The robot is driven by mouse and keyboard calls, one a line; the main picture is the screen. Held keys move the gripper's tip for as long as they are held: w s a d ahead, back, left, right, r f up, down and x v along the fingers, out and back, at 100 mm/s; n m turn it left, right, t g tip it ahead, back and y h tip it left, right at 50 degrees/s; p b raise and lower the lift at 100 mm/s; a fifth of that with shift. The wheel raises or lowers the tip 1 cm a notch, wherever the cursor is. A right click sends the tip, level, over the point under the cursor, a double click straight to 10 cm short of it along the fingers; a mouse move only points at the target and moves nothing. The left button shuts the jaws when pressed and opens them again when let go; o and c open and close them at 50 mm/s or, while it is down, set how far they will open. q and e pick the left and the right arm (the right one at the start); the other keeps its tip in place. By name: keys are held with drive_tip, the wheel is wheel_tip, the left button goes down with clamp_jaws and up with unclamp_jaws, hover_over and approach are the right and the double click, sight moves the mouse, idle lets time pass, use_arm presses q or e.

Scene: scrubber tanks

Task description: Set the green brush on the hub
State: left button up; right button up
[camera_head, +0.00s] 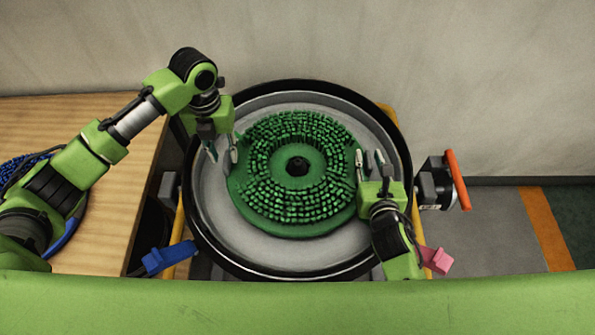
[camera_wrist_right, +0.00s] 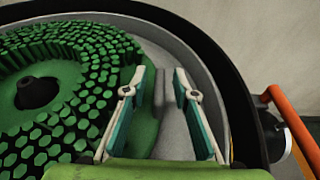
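The green brush (camera_head: 262,219) lies bristles up in the round grey pan with a black rim (camera_head: 205,215). A black cone-shaped hub (camera_head: 297,166) shows in the brush's central opening; I cannot tell how snugly the brush sits on it. My left gripper (camera_head: 222,151) is open at the brush's upper left edge. My right gripper (camera_head: 369,160) is open at the brush's right edge. In the right wrist view, the gripper's fingers (camera_wrist_right: 158,92) stand apart, the left one beside the brush (camera_wrist_right: 88,100), with grey pan and a bit of green edge between them.
A wooden table (camera_head: 100,250) stands at the left with a blue brush (camera_head: 72,235) on it, partly behind my left arm. A blue tab (camera_head: 168,257), a pink tab (camera_head: 436,261) and an orange handle (camera_head: 458,180) stick out around the pan. A wall is close behind.

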drive_tip(key=shift+r, duration=0.35)
wheel_tip(320, 180, up, 9)
drive_tip(key=shift+r, duration=0.15)
use_arm(q)
wheel_tip(320, 180, up, 9)
drive_tip(key=shift+f, duration=0.2)
